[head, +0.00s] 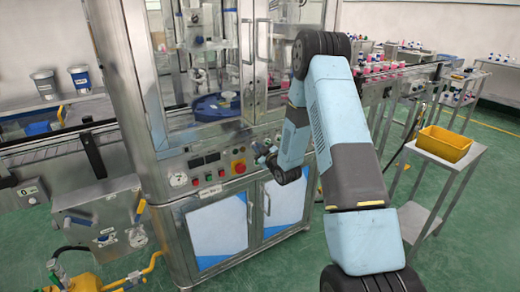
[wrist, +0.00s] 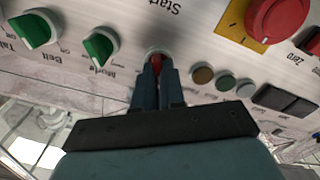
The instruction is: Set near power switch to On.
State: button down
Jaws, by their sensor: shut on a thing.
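A small red switch (wrist: 156,60) in a round metal bezel is on the sloped metal control panel (wrist: 200,50) in the wrist view. My gripper (wrist: 158,72) is shut on this switch, its two dark fingers on either side. The fingers cover most of the switch, so its setting and whether it is the near power switch cannot be read. In the head view my gripper (head: 264,159) is at the right part of the panel front, and the switch is hidden there.
Two green knobs (wrist: 99,45) are beside the held switch in the wrist view. A red emergency button (wrist: 272,18) on a yellow plate and several small round buttons (wrist: 224,82) are on the other side. Glass-walled machinery (head: 215,70) rises above the panel; cabinet doors are below.

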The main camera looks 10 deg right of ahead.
jog(key=shift+d, duration=0.15)
jog(key=shift+m, duration=0.3)
jog(key=m, duration=0.7)
jog(key=d+m, duration=0.1)
jog(key=m, duration=0.3)
jog(key=shift+w, duration=0.15)
jog(key=shift+m, duration=0.3)
jog(key=c, duration=1.2)
grip_release()
jog(key=shift+a, duration=0.1)
